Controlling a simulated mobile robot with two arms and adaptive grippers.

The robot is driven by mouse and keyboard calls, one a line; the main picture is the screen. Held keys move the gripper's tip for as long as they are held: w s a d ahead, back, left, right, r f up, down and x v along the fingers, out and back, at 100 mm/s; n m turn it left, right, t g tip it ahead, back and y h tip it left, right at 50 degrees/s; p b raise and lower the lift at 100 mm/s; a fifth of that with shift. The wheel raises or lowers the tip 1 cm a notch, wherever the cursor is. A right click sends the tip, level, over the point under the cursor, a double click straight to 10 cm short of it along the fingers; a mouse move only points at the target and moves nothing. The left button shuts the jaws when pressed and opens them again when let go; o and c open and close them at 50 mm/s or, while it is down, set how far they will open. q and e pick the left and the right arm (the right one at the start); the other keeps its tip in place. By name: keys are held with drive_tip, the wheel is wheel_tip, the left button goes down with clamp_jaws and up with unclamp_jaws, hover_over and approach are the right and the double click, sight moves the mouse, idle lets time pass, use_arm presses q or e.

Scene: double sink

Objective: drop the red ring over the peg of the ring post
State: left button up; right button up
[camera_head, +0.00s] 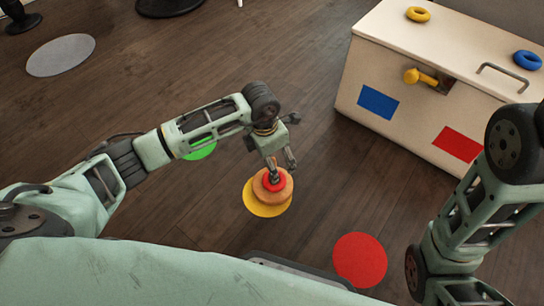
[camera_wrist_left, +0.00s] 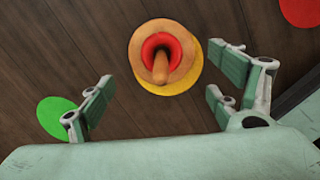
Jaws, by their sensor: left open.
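The ring post is a round tan wooden base (camera_head: 284,193) with a peg (camera_wrist_left: 160,68), standing on a yellow floor disc (camera_head: 265,212). The red ring (camera_wrist_left: 147,50) is around the peg, low against the base in the left wrist view. It also shows in the head view (camera_head: 281,184), partly hidden by a finger. My left gripper (camera_head: 281,170) is just above the post, with its fingers apart on either side of the peg and clear of the ring in the left wrist view. My right arm shows at the right edge of the head view, its gripper out of view.
A cream chest (camera_head: 400,60) stands at the back right with a yellow ring (camera_head: 418,14) and a blue ring (camera_head: 527,60) on its lid. A green disc (camera_head: 201,149), a red disc (camera_head: 360,260) and a grey disc (camera_head: 60,55) lie flat on the open wooden floor.

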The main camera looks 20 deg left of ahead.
use_arm(q)
wheel_tip(320, 180, up, 12)
drive_tip(key=s+a, duration=0.1)
idle(0.5)
drive_tip(key=shift+f, duration=0.1)
idle(0.6)
